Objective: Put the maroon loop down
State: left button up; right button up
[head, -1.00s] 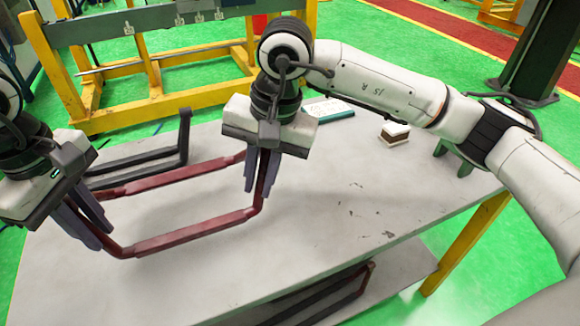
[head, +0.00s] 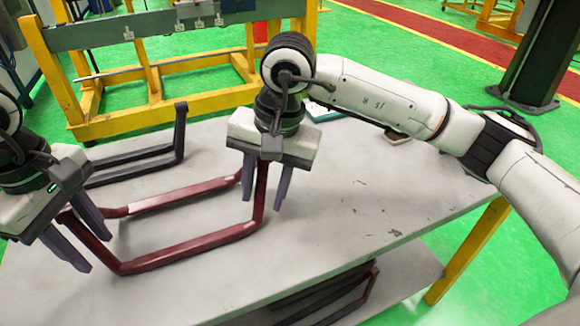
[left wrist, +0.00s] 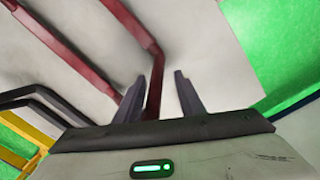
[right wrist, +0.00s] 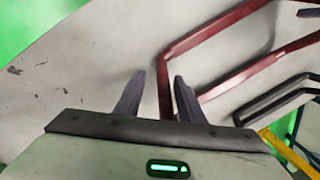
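The maroon loop (head: 190,247) lies on the grey table, with its two long bars running left to right and bent ends at each side. My left gripper (head: 94,252) is at its left end, fingers spread apart. In the left wrist view the loop's end (left wrist: 155,90) passes between the open fingers, nearer the left one. My right gripper (head: 262,205) is at the right end, fingers also apart. In the right wrist view the loop's end (right wrist: 163,92) stands between these fingers with gaps beside it.
A black loop (head: 140,161) lies behind the maroon one on the table (head: 345,215). Dark loops (head: 325,300) lie on the lower shelf. A yellow frame (head: 150,110) stands behind the table. The table's right part is mostly clear.

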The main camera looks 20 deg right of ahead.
pick_arm(q)
jog(key=shift+s+d+r, duration=0.1)
jog(key=shift+d, duration=0.05)
pick_arm(e)
jog(key=shift+s+a+r, duration=0.1)
jog(key=shift+a, duration=0.05)
pick_arm(q)
jog(key=shift+r, duration=0.15)
notch_tip(320, 180, up, 12)
jog(key=shift+s+f, duration=0.15)
jog(key=shift+f, duration=0.05)
pick_arm(e)
notch_tip(320, 180, up, 12)
jog(key=s+d, duration=0.1)
jog(key=shift+s+d, duration=0.2)
jog(key=shift+d, duration=0.2)
